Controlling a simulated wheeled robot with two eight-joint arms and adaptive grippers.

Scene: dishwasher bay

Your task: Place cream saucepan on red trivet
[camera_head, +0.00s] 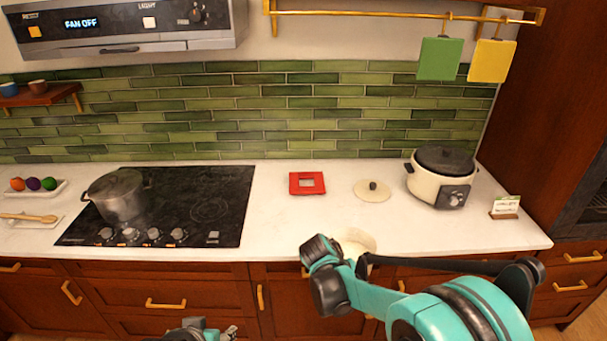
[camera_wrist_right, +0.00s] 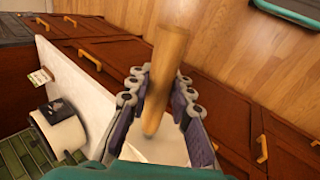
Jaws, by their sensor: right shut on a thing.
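The cream saucepan (camera_head: 355,240) is at the counter's front edge in the head view, mostly hidden behind my right arm. In the right wrist view its wooden handle (camera_wrist_right: 166,70) runs between the fingers of my right gripper (camera_wrist_right: 160,98), which is shut on it. Part of the cream pan body (camera_wrist_right: 160,150) shows below the fingers. Whether the pan touches the counter is hidden. The red trivet (camera_head: 293,183), square with an open middle, lies flat and empty farther back, left of the pan. My left gripper (camera_head: 208,331) is at the bottom edge, cut off, its jaws unclear.
A cream lid (camera_head: 373,191) with a dark knob lies right of the trivet, near a cream cooker (camera_head: 440,180). A steel pot (camera_head: 118,195) stands on the black cooktop (camera_head: 205,205) at left. A small card stand (camera_head: 506,207) is at right. Counter before the trivet is clear.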

